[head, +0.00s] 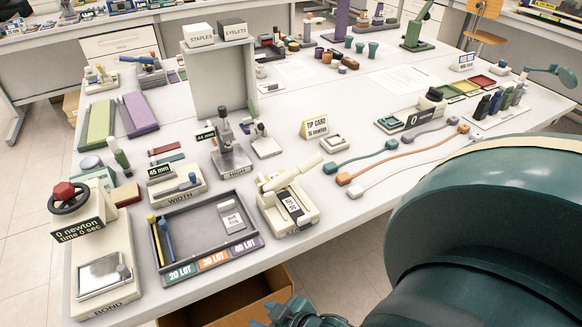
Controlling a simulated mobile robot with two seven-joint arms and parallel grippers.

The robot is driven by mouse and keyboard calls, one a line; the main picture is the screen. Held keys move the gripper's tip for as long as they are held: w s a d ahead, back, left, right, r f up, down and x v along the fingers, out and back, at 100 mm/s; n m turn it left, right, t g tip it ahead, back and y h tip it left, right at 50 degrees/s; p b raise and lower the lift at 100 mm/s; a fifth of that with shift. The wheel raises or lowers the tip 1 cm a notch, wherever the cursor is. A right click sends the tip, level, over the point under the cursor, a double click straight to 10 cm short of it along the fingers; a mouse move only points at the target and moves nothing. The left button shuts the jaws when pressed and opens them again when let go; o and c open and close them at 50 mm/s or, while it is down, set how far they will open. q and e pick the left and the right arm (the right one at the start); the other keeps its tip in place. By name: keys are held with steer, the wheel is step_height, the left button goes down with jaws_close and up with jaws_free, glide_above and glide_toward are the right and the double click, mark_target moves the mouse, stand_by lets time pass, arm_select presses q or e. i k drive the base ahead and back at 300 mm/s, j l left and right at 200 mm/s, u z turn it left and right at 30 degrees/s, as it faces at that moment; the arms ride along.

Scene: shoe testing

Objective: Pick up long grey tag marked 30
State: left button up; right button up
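A dark tray (190,226) near the front table edge has front labels reading 20 LOT, 30 LOT and 40 LOT. A short pale grey-white tag (232,217) with small dark print lies in its right part; I cannot read the print. I cannot make out a long grey tag marked 30 for certain. My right gripper (292,313) shows only in part at the bottom edge, in front of and below the table, apart from the tray. Its fingers are cut off, so its opening cannot be told. My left gripper is not in view.
A yellow and a blue pen-like stick lie in the tray's left end. A bond tester (100,262) stands left, a cream size device (287,212) right, and width and height gauges (230,150) behind. An open cardboard box (235,300) is below the table edge.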

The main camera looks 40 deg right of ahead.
mark_target(230, 216)
steer(key=k+l, duration=0.15)
steer(key=l, duration=0.2)
steer(key=k+l, duration=0.1)
steer(key=l, duration=0.25)
steer(key=k+l, duration=0.15)
steer(key=l, duration=0.65)
steer(key=i+l+u, duration=0.1)
steer(key=l, duration=0.35)
